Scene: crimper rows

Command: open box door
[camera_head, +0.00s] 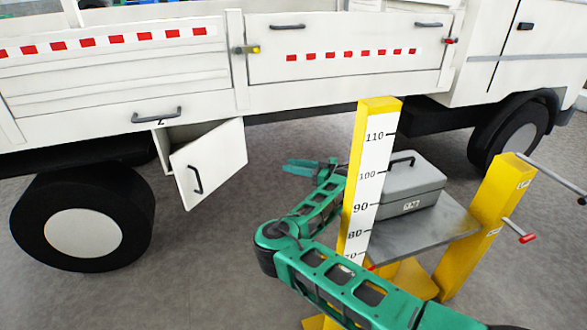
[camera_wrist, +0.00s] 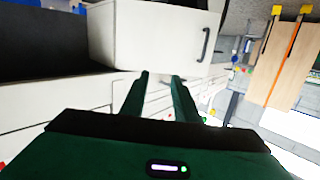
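The white box door (camera_head: 212,160) hangs below the truck's side and stands partly open, its handle edge swung out toward me. Its black handle (camera_head: 195,180) is near the left edge of the panel. The box opening (camera_head: 180,133) shows as a gap at the upper left; its inside is mostly hidden. My gripper (camera_head: 288,167) is right of the door, clear of it, with its fingers pointing left. In the wrist view the fingers (camera_wrist: 161,76) are apart with nothing between them. The door panel (camera_wrist: 150,35) and its handle (camera_wrist: 206,44) show beyond them.
The white truck (camera_head: 120,65) fills the back, with a rear wheel (camera_head: 85,228) left of the door. A yellow post with a number scale (camera_head: 366,180) stands beside my arm. A grey case (camera_head: 410,185) rests on a metal platform (camera_head: 425,240). Floor between door and gripper is clear.

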